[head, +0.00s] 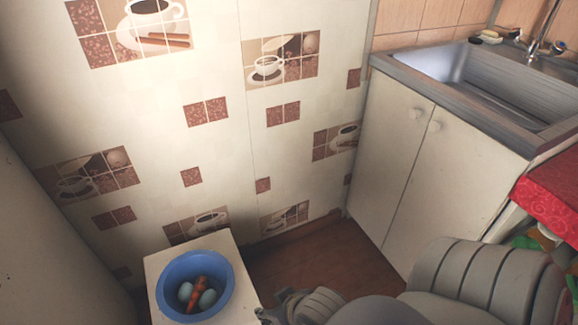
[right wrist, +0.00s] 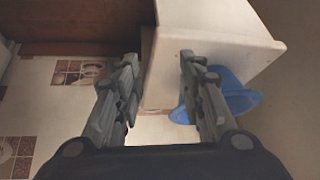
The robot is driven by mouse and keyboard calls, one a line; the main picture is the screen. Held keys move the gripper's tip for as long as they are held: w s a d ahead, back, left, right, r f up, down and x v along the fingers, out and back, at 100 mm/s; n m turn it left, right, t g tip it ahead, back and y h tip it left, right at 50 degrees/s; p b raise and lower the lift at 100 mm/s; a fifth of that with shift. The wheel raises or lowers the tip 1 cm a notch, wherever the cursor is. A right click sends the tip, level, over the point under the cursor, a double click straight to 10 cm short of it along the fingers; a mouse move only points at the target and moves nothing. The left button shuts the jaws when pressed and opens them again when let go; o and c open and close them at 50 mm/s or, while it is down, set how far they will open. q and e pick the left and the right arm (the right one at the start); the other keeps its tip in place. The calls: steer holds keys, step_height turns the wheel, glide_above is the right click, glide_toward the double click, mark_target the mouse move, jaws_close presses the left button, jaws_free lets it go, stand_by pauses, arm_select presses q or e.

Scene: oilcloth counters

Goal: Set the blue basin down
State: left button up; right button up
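The blue basin (head: 165,277) sits upright on a small white stand (head: 163,259) in the lower left of the head view. It holds pale blue-grey egg-shaped items (head: 208,299) and orange-brown carrot-like pieces (head: 197,288). My right gripper (head: 284,304) is just right of the stand, apart from the basin. In the right wrist view my gripper (right wrist: 158,60) has its fingers spread with nothing held between them. There the basin (right wrist: 238,97) shows to the right, partly behind the right finger, beside the white stand (right wrist: 165,90). My left gripper is not in view.
A tiled wall (head: 220,150) rises behind the stand. A white cabinet (head: 400,170) with a metal sink (head: 480,85) stands at the right. A red cloth-covered counter (head: 552,195) is at the right edge. Brown floor (head: 320,262) is clear between stand and cabinet.

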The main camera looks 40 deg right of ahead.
steer(key=s+n+g, duration=0.1)
steer(key=s, duration=0.2)
steer(key=s+n+g, duration=0.1)
steer(key=shift+s+d+r+n+g, duration=0.1)
steer(key=shift+s+r+n+g, duration=0.2)
steer(key=shift+s+r, duration=0.1)
